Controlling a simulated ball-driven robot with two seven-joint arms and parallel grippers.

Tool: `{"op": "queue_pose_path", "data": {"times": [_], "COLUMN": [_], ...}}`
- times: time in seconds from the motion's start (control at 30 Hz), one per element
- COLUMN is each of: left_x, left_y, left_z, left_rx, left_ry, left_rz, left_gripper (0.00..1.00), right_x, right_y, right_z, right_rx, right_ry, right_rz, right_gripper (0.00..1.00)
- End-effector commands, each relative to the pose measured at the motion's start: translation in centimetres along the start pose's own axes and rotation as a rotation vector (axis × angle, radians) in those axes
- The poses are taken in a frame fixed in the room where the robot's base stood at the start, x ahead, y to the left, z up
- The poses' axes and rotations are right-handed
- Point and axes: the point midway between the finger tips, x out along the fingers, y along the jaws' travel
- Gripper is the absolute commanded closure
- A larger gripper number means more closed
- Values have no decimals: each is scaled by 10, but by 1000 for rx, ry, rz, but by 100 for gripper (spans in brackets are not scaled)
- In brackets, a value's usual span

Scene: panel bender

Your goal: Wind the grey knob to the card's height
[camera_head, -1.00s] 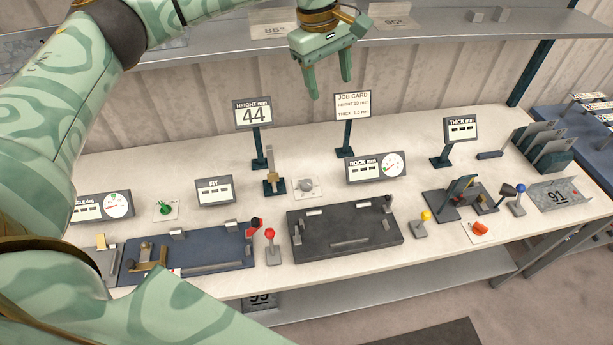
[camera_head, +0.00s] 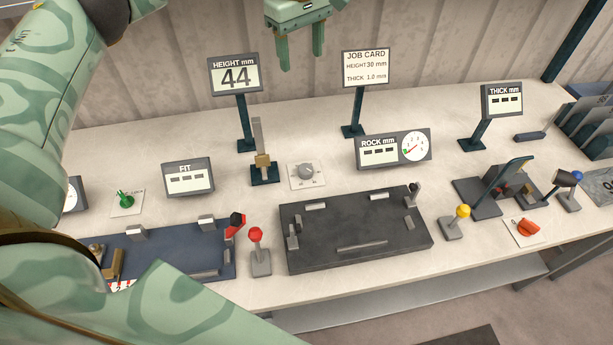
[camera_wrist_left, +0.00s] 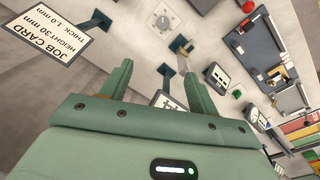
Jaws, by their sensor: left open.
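The grey knob (camera_head: 306,172) sits on a small white plate on the bench, and it also shows in the left wrist view (camera_wrist_left: 163,22). The job card (camera_head: 366,68) stands behind it and reads HEIGHT 30 mm and THICK 1.0 mm. The height display (camera_head: 236,75) reads 44. A brass slider on an upright post (camera_head: 262,160) stands just left of the knob. My left gripper (camera_head: 301,52) is open and empty, high above and behind the knob, between the height display and the card. My right gripper is not in view.
Blank FIT (camera_head: 188,178), ROCK (camera_head: 379,151) and THICK (camera_head: 502,100) displays stand around. A dark plate (camera_head: 355,232) lies in front of the knob. Red (camera_head: 256,236) and yellow (camera_head: 463,212) knobbed levers flank it. A green knob (camera_head: 125,198) is at the left.

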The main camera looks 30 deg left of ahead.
Motion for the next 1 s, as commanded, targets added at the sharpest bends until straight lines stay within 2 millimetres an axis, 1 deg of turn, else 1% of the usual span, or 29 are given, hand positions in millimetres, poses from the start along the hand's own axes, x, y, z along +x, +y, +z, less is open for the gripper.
{"op": "queue_pose_path", "data": {"times": [0.03, 0.07, 0.1, 0.2, 0.3, 0.4, 0.57, 0.67, 0.77, 1.0], "left_x": [50, 68, 90, 139, 172, 188, 197, 210, 233, 297], "left_y": [0, 0, 0, 1, 2, 2, 2, 1, -1, -5], "left_z": [0, 0, 0, 0, 0, -1, 0, 0, 1, 3], "left_rx": [0, 0, 0, 1, 1, 1, 1, 1, 1, 1], "left_ry": [-6, -9, -12, -21, -27, -31, -32, -32, -34, -35], "left_rz": [-13, -18, -26, -43, -56, -63, -65, -67, -68, -70], "left_gripper": [40, 40, 40, 40, 40, 40, 40, 40, 40, 40], "right_x": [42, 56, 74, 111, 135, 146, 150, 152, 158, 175], "right_y": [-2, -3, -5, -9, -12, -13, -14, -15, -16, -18], "right_z": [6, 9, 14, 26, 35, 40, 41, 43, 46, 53], "right_rx": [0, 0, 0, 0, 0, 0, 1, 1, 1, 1], "right_ry": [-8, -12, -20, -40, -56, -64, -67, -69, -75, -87], "right_rz": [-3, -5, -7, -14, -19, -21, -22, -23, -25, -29], "right_gripper": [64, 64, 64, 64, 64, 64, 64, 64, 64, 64]}}
